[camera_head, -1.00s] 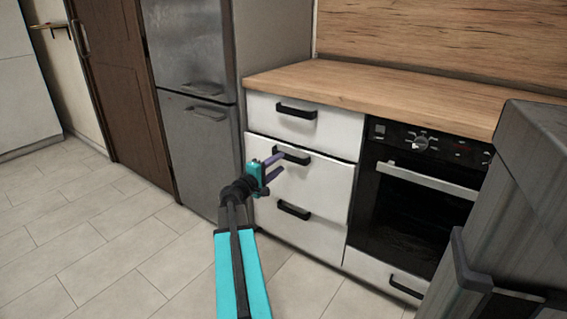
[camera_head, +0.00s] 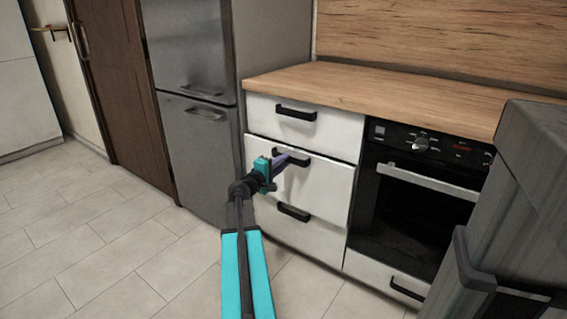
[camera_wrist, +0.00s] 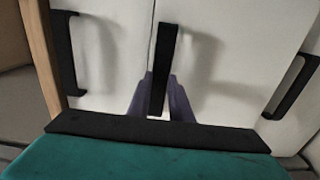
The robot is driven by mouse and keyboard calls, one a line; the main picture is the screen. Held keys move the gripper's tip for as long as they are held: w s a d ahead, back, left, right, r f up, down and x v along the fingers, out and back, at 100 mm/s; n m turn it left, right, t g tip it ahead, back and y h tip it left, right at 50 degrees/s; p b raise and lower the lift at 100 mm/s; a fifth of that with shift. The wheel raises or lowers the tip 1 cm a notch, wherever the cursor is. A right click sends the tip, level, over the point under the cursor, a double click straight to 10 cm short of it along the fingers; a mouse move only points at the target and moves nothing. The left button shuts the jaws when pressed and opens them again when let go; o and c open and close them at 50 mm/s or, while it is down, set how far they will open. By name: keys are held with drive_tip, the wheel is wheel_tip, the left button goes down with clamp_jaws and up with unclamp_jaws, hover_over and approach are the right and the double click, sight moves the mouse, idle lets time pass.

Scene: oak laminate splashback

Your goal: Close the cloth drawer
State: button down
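The white cabinet left of the oven has a top drawer (camera_head: 325,128), a middle drawer (camera_head: 325,184) and a lower drawer (camera_head: 325,236), each with a black bar handle. No cloth shows, and no label tells which is the cloth drawer. The middle drawer front looks flush or nearly flush; a small gap is hard to judge. My gripper (camera_head: 284,161) is at the middle drawer's handle (camera_head: 297,158). In the wrist view, its purple fingers lie on both sides of this handle (camera_wrist: 165,55) and appear shut on it. The handle partly hides the fingers.
The oven (camera_head: 415,200) stands right of the drawers under the wooden worktop (camera_head: 390,95). A grey fridge (camera_head: 200,140) stands to the left. A dark grey unit (camera_head: 510,210) fills the right foreground. The tiled floor (camera_head: 120,240) at the left is clear.

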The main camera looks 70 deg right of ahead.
drive_tip(key=x, duration=0.3)
drive_tip(key=shift+d+b, duration=0.25)
drive_tip(key=shift+b, duration=0.15)
drive_tip(key=shift+d+r, duration=0.1)
idle(0.4)
drive_tip(key=c, duration=1.6)
unclamp_jaws()
drive_tip(key=p+v, duration=0.2)
drive_tip(key=v, duration=1.1)
drive_tip(key=shift+a+p, duration=0.35)
drive_tip(key=shift+a, duration=0.05)
